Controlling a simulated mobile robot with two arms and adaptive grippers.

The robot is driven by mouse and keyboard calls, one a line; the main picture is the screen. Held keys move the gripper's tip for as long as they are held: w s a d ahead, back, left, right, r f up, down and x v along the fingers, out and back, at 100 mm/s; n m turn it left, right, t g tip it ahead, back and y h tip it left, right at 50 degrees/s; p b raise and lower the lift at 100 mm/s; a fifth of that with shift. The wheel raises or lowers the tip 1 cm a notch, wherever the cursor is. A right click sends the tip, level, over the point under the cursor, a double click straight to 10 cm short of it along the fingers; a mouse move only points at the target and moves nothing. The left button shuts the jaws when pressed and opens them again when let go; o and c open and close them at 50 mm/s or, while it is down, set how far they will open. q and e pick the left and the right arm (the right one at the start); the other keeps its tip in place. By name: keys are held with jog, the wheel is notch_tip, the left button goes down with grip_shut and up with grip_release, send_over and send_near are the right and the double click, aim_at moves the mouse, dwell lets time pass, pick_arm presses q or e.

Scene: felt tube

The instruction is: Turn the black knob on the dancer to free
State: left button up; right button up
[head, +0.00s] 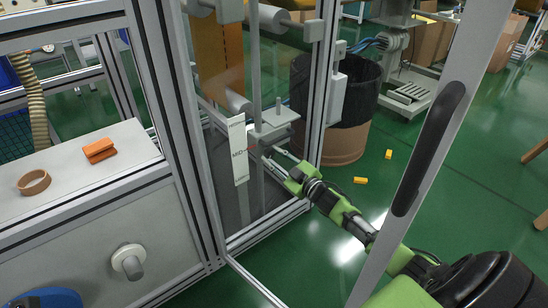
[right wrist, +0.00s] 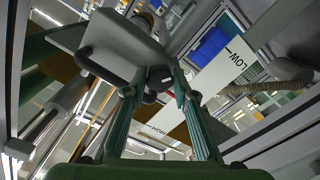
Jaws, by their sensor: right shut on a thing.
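The dancer (head: 274,123) is a grey block on vertical rods inside the machine frame. My right gripper (head: 268,159) reaches in from the right at the dancer's underside. In the right wrist view its two fingers close on the small black knob (right wrist: 158,77) under the grey block. The knob is mostly hidden by the fingers, and its setting cannot be read. My left gripper is out of view.
An open door with a black handle (head: 430,148) stands at the right, near my arm. A frame post (head: 178,110) stands left of the opening. An orange block (head: 99,150) and a brown ring (head: 33,182) lie on the ledge. A black-lined bin (head: 345,110) stands behind.

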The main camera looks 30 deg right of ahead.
jog(key=shift+r, duration=0.1)
jog(key=o, duration=1.1)
jog(key=s, duration=1.2)
jog(key=shift+d, duration=0.4)
